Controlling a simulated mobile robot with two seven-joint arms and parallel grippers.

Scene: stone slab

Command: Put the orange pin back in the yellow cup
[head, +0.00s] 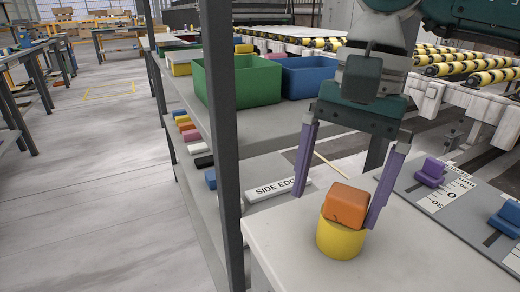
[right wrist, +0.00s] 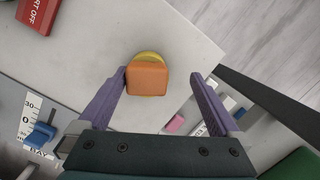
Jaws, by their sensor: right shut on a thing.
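The orange pin (head: 346,201) has a blocky head and sits at the mouth of the yellow cup (head: 340,240), slightly tilted. How far its lower part reaches into the cup is hidden. The cup stands on the pale slab (head: 290,240). My left gripper is out of view.
A grey panel with a purple slider (head: 430,172) and a blue slider (head: 507,218) lies to the right. A dark post (head: 222,130) stands at the left. Green (head: 240,80) and blue (head: 308,77) bins sit behind. A red block (right wrist: 38,14) is on the slab.

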